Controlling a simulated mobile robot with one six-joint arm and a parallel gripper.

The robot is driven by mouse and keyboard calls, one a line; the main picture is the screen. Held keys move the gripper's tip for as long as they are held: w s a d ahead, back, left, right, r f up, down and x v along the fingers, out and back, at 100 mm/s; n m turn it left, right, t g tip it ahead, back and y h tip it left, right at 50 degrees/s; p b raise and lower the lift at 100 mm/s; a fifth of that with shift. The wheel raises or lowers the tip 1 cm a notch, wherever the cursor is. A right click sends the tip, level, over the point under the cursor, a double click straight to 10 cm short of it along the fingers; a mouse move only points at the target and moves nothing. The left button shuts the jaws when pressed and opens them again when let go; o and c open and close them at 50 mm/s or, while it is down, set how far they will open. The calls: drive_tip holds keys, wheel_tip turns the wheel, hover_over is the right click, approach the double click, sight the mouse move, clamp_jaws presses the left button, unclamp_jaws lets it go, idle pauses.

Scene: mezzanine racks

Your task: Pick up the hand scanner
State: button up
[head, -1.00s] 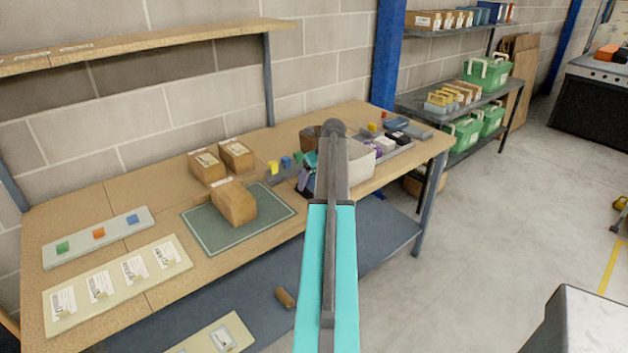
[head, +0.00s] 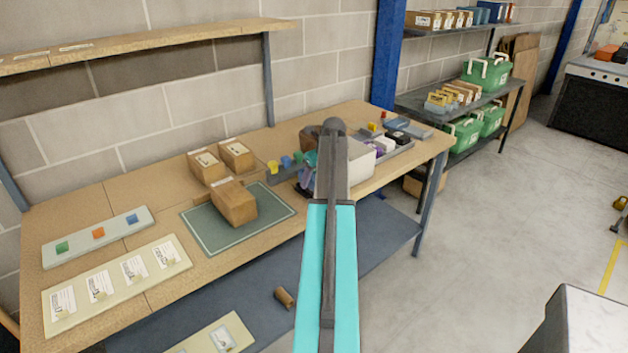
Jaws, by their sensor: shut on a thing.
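My arm reaches up the middle of the head view and hides most of my gripper (head: 306,182). Only a small dark and purple part of the gripper area shows just left of my arm, low over the bench near its far end. My gripper is shut on the hand scanner, which is largely hidden; its outline cannot be told apart from the gripper at this size. Whether the scanner still touches the bench cannot be seen.
The wooden bench (head: 160,213) carries cartons (head: 234,201), a green mat (head: 204,238) and a label board (head: 118,278). Small coloured bins (head: 273,167) stand left of my gripper. A white bin (head: 361,163) and grey tray (head: 398,150) stand right. A shelf (head: 150,42) hangs above.

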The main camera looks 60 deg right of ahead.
sight(314, 173)
drive_tip(key=shift+r+b, duration=0.65)
drive_tip(key=shift+r, duration=1.3)
drive_tip(key=shift+s+a, duration=0.3)
drive_tip(key=shift+s, duration=0.05)
drive_tip(key=s+a+r+b, duration=0.1)
drive_tip(key=s+a+b, duration=0.2)
drive_tip(key=s+a, duration=0.7)
drive_tip(key=shift+s+a+r, duration=0.2)
drive_tip(key=shift+a, duration=0.25)
drive_tip(key=shift+s, duration=0.1)
